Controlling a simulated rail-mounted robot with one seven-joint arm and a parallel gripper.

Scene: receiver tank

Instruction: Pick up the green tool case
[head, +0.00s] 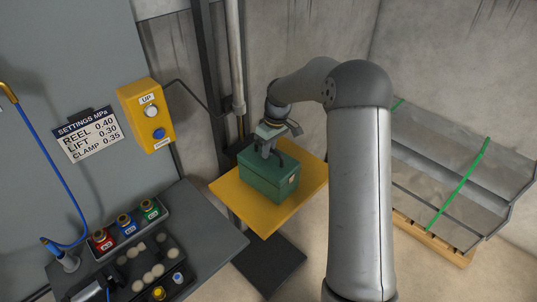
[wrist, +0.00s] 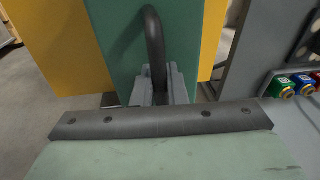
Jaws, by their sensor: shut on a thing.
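The green tool case (head: 270,180) is a box with a dark handle on top. In the head view it appears upright on the yellow platform (head: 267,225); I cannot tell whether any gap shows under it. My gripper (head: 268,148) comes down from above and is shut on the case's handle. In the wrist view the dark curved handle (wrist: 154,40) runs between the grey fingers (wrist: 160,88), with the green case top (wrist: 120,50) behind. The fingertips are partly hidden by the gripper's own body.
A yellow button box (head: 147,115) and post stand left of the platform. A grey bench (head: 215,240) with red, blue and green fittings (head: 127,223) is at the lower left. A metal trough (head: 450,150) on a wooden pallet lies right, beyond my arm. Walls stand behind.

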